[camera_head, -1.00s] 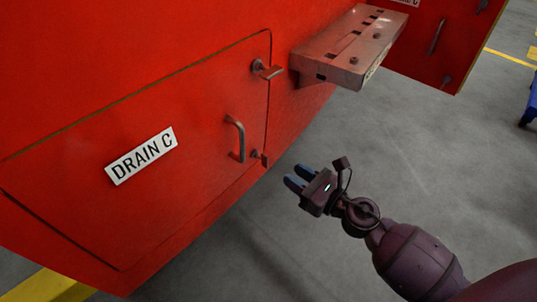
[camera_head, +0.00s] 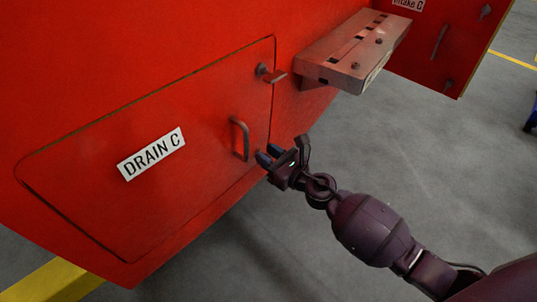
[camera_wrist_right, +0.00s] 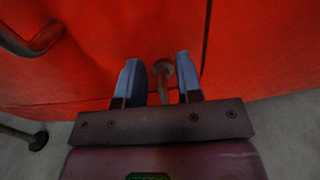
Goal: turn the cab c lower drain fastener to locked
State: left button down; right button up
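The red drain panel (camera_head: 90,190) carries a DRAIN C label (camera_head: 151,153) and a grey handle (camera_head: 239,139). The upper fastener (camera_head: 270,74) sits at the panel's upper right. The lower fastener (camera_wrist_right: 163,75) shows in the right wrist view between the two blue fingertips; in the head view my gripper hides it. My right gripper (camera_head: 267,156) is at the panel's lower right corner, fingers pointing at the panel. In the wrist view this gripper (camera_wrist_right: 157,82) is open, with gaps showing beside the fastener. My left gripper is not in view.
A metal step (camera_head: 352,50) juts from the red body above and right of my right gripper. Another red panel (camera_head: 440,45) stands at the upper right. Grey floor (camera_head: 430,140) lies open to the right. The handle (camera_wrist_right: 28,38) is left of my fingers in the wrist view.

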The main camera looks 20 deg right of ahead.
jog(key=shift+c, duration=0.3)
grip_shut()
